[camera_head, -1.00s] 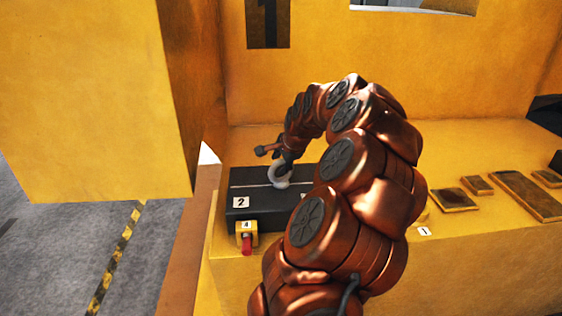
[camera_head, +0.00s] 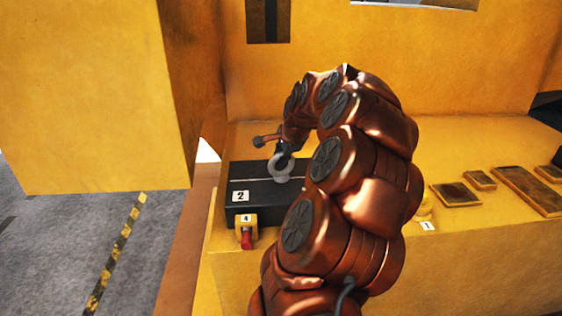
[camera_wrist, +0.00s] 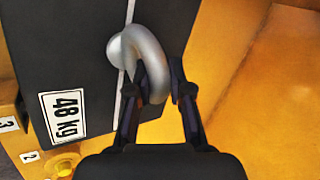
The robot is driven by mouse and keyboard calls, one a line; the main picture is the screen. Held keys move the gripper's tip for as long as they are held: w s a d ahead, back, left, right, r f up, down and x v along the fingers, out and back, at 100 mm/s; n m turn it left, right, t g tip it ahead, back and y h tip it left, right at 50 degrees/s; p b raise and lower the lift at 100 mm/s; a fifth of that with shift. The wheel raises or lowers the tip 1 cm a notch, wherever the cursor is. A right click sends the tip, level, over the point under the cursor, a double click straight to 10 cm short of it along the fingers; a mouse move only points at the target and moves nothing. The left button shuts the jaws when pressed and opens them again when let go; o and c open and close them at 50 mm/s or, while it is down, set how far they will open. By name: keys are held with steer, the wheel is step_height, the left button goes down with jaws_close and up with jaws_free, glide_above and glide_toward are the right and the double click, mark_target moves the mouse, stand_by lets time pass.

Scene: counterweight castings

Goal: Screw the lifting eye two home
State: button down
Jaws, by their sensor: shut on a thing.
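The lifting eye, a pale grey metal ring (camera_head: 281,168), stands on top of a black casting (camera_head: 262,199) that bears a label "2". My gripper (camera_head: 285,152) is at the eye from above. In the wrist view the eye (camera_wrist: 151,66) is large and curved, with my gripper's two dark fingers (camera_wrist: 158,90) on either side of its lower part, shut on it. The casting (camera_wrist: 60,45) shows there with a white line and a "48 kg" label. The eye's shank and its seat in the casting are hidden, so I cannot tell how deep it sits.
A small yellow block with a red part (camera_head: 246,238) and label "4" sits at the casting's front. Flat brown plates (camera_head: 527,191) lie to the right on the yellow surface. A yellow wall (camera_head: 420,70) rises behind, and a large yellow block (camera_head: 90,90) stands at left.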

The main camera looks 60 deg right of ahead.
steer(key=shift+d+f+m+h+b, duration=0.15)
steer(key=shift+m+b, duration=0.15)
steer(key=shift+b, duration=0.65)
steer(key=shift+a+f+m+h+b, duration=0.15)
steer(key=shift+m+b, duration=0.15)
steer(key=shift+b, duration=0.65)
steer(key=m+g+b, duration=0.1)
steer(key=b, duration=0.2)
steer(key=shift+r+m+h, duration=0.1)
steer(key=shift+m+h, duration=0.2)
steer(key=shift+m, duration=0.1)
steer(key=shift+r+m+g+h+b, duration=0.25)
steer(key=shift+m+g+h+b, duration=0.05)
steer(key=shift+m+b, duration=0.3)
steer(key=c, duration=1.1)
jaws_free()
steer(key=shift+o, duration=0.2)
steer(key=v, duration=1.2)
